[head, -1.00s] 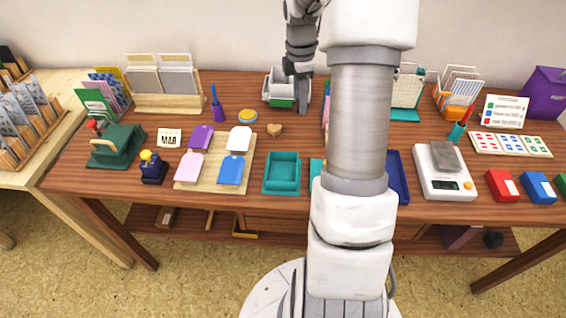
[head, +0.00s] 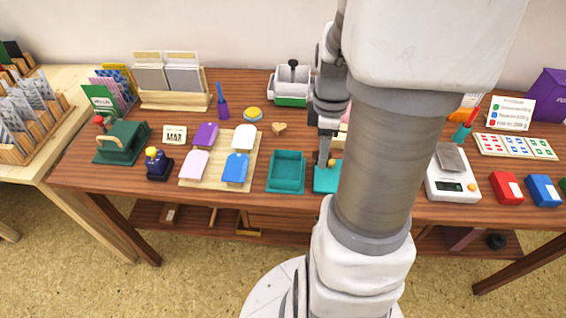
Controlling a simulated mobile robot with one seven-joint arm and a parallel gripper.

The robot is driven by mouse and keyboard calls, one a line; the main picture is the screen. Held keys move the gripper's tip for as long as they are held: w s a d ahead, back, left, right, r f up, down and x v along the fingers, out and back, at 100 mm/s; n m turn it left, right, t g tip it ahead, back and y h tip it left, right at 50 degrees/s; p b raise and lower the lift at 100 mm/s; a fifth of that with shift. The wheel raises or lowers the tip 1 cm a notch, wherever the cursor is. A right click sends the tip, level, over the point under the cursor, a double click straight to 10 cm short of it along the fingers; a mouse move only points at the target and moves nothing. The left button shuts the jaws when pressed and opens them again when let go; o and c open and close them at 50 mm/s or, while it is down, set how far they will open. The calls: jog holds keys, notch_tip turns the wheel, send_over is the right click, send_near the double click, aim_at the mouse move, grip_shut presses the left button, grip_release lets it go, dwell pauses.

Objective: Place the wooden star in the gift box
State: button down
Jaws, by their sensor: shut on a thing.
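An open teal box (head: 286,184), which looks like the gift box, stands at the front middle of the table and looks empty. A flat teal piece (head: 326,181), perhaps its lid, lies just right of it, partly behind my arm. My gripper (head: 325,161) points down above the far part of this teal piece, to the right of the open box. It is shut on a small orange-tan thing (head: 332,163) at its fingertips, likely the wooden star. Its shape is too small and covered to tell. My arm hides part of the table right of the gripper.
A wooden heart (head: 279,129) lies behind the open box. A board with coloured tags (head: 220,180) lies left of it. A white-and-green container (head: 291,97) stands at the back. A white scale (head: 453,186) stands right of my arm.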

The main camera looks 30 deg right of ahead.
jog(key=b, duration=0.2)
send_over(287, 174)
notch_tip(287, 174, down, 5)
jog(key=shift+f, duration=0.1)
jog(key=shift+w+f+b, duration=0.1)
jog(key=shift+f+b, duration=0.45)
jog(key=shift+f, duration=1.4)
jog(key=shift+f, duration=0.15)
jog(key=shift+c, duration=1.4)
grip_release()
notch_tip(287, 174, up, 12)
jog(key=p, duration=0.3)
jog(key=shift+r+p, duration=0.2)
jog(key=shift+p, duration=0.1)
